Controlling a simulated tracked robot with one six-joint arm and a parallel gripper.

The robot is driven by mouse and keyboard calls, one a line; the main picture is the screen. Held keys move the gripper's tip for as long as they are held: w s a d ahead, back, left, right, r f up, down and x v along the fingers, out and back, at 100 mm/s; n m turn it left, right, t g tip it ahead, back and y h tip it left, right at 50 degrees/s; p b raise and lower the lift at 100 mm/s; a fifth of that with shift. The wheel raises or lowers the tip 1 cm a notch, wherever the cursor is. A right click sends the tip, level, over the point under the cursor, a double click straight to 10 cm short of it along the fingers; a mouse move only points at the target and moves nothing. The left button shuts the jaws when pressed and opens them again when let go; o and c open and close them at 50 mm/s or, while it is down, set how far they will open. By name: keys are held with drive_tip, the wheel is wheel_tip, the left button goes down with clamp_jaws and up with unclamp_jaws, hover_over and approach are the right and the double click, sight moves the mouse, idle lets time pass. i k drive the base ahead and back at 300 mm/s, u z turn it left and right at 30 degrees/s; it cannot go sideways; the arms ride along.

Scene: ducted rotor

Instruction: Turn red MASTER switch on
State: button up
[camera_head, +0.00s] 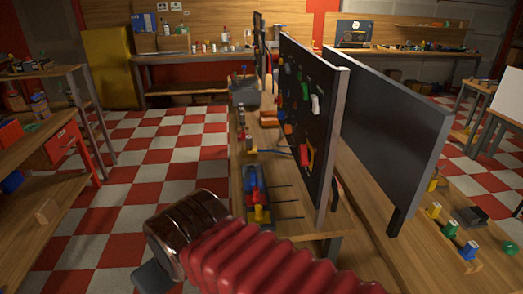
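No switch with a readable MASTER label shows in the camera_head view. A small red part (304,155) sits low on the upright black board (322,130), beside an orange-yellow piece. I cannot tell whether it is a switch or which way it is set. My red ribbed arm sleeve and a glossy dark brown joint cross the bottom of the view, in front of the bench. My gripper's fingertips do not show, so I cannot see whether they are open or shut.
The board stands on a long wooden bench (285,222) with a blue-and-yellow item (257,200). A second dark panel (395,130) is to its right. A wooden shelf (40,150) stands left. The red-and-white checkered floor (150,155) between is clear.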

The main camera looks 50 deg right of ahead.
sight(305, 156)
drive_tip(key=u, duration=0.1)
drive_tip(key=i, duration=0.85)
drive_tip(key=z, duration=0.1)
